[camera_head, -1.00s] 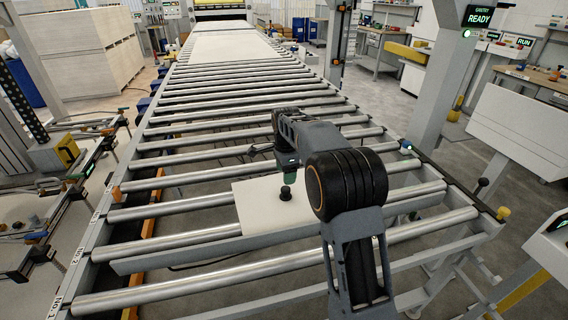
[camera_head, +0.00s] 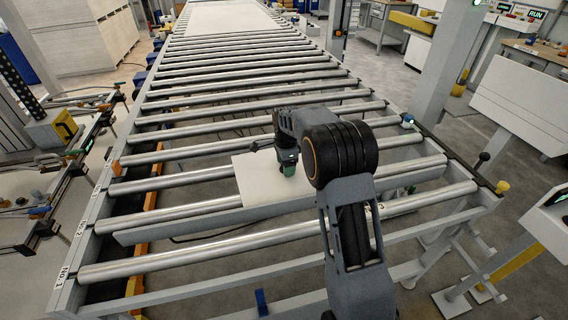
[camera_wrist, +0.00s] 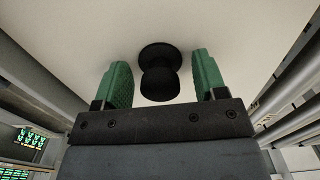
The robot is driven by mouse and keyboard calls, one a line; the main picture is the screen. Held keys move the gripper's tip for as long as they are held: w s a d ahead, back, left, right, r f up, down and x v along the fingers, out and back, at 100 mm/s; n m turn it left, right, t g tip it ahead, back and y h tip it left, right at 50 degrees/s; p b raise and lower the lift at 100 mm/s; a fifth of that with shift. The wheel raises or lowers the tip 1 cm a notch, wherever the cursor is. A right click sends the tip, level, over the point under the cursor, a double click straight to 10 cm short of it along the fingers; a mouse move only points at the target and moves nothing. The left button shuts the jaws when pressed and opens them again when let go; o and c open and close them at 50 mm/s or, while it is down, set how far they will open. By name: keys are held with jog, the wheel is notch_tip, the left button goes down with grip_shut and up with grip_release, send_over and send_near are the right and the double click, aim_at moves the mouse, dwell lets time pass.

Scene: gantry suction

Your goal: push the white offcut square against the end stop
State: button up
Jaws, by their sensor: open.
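The white offcut (camera_head: 258,185) is a flat pale panel lying on the rollers, partly behind my arm in the head view. Its near edge lies along a long grey crossbar (camera_head: 180,225), which looks like the end stop; I cannot tell whether they touch or leave a small gap. A black knob (camera_wrist: 159,72) stands on the offcut. My gripper (camera_head: 288,168) is low over the offcut, green fingers pointing down. In the wrist view the open fingers stand on either side of the knob, with visible gaps. The head view hides the knob behind the gripper.
The roller conveyor (camera_head: 240,90) runs away to the back, with a larger pale sheet (camera_head: 235,22) at its far end. Clamps (camera_head: 45,205) lie along the left. Rollers left of the offcut are bare.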

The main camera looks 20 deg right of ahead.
grip_shut()
dwell(0.5)
